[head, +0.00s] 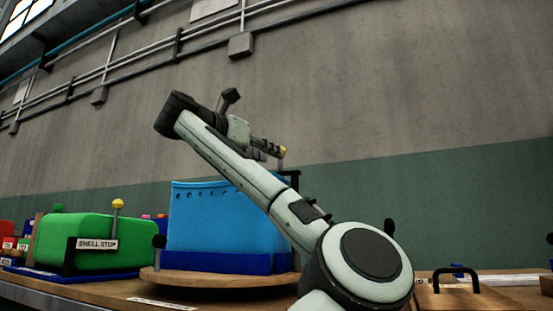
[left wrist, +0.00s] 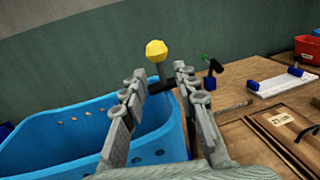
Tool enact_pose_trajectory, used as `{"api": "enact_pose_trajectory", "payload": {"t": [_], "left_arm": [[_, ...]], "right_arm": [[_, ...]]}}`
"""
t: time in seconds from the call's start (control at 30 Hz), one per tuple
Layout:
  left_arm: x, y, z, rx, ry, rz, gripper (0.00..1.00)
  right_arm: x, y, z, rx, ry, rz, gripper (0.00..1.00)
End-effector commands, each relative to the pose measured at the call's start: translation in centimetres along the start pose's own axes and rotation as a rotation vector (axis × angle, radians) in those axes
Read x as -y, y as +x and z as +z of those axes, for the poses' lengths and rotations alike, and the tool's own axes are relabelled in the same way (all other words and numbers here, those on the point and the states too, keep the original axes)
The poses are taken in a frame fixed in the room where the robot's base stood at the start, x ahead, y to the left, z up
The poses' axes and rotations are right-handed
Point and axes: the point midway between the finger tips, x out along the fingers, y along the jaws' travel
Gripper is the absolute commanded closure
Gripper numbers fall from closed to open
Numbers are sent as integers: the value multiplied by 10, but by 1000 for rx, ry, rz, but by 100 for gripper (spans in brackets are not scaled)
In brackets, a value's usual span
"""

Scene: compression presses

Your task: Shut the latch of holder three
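A yellow knob (head: 283,150) on a dark post stands at the right end of a blue tub (head: 225,215); it may be the latch handle. No number for holder three is readable. My left gripper (head: 268,149) is above the tub's rim, its fingers pointing right toward the knob. In the left wrist view the fingers (left wrist: 160,74) are apart and empty, with the yellow knob (left wrist: 156,49) seen beyond the gap. Touching cannot be told. The tub (left wrist: 55,138) lies below and left. The knob's lower post is partly hidden by the fingers. My right gripper is not in view.
The tub sits on a round wooden base (head: 205,283). A handled wooden board (left wrist: 265,140), a white tray (left wrist: 282,84) and a red bin (left wrist: 308,47) are at the right.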

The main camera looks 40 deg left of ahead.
Motion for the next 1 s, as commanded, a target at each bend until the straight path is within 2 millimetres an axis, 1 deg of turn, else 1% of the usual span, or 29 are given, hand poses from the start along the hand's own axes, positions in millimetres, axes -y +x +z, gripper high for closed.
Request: {"api": "enact_pose_trajectory", "payload": {"t": [0.03,0.1,0.2,0.33,0.5,1.0], "left_arm": [[0,-13,2,5,0,2,71],[0,-27,2,7,0,2,71],[0,-44,2,6,0,2,71],[0,-59,2,6,1,0,71],[0,-66,2,4,1,0,71],[0,-66,2,4,1,0,71]], "right_arm": [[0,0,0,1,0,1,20],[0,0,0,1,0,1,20],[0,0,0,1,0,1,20],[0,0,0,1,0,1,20],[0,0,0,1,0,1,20],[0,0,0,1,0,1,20]]}}
